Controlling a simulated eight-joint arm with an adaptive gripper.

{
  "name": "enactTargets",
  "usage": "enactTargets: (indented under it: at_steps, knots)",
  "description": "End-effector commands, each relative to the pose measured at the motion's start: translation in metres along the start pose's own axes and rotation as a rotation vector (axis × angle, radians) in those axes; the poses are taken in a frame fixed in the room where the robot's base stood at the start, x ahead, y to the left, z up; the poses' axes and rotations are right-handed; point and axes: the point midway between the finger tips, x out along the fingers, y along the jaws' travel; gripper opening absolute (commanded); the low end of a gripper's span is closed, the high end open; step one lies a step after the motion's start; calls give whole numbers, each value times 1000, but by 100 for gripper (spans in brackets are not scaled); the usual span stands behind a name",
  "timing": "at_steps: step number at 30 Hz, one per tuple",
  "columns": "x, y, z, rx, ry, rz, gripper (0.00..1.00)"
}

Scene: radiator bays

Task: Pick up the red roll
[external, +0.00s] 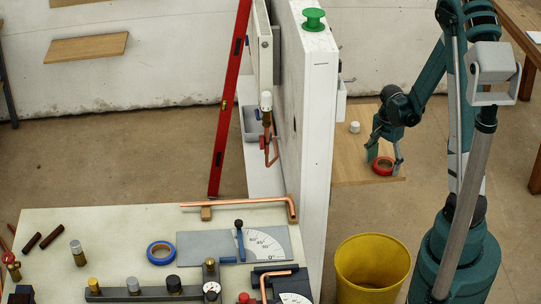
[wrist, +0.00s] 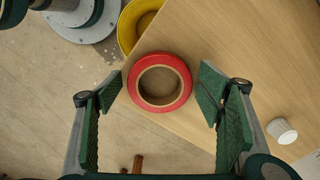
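The red roll (external: 383,166) is a ring of red tape with a tan core. It lies flat on a low wooden board, near the board's front corner. In the wrist view the red roll (wrist: 159,81) lies ahead of and between the fingertips of my gripper (wrist: 163,90), with a gap on each side. My gripper (external: 384,158) is open, low at the roll in the external view. I cannot tell the exact height of the fingertips above the board.
A small white cup-like piece (external: 355,127) stands on the wooden board (external: 350,165). A yellow bucket (external: 372,268) is in front of it. A blue roll (external: 161,253) lies on that bench.

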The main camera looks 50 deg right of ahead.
Motion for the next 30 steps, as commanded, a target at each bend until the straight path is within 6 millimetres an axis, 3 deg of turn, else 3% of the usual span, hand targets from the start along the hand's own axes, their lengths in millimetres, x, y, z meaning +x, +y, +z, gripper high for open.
enactTargets:
  at_steps: [5, 19, 30]
  knots:
    - [0, 0, 0, 0, 0, 0, 44]
    - [-5, 0, 0, 0, 0, 0, 44]
    - [-37, 0, 0, 0, 0, 0, 44]
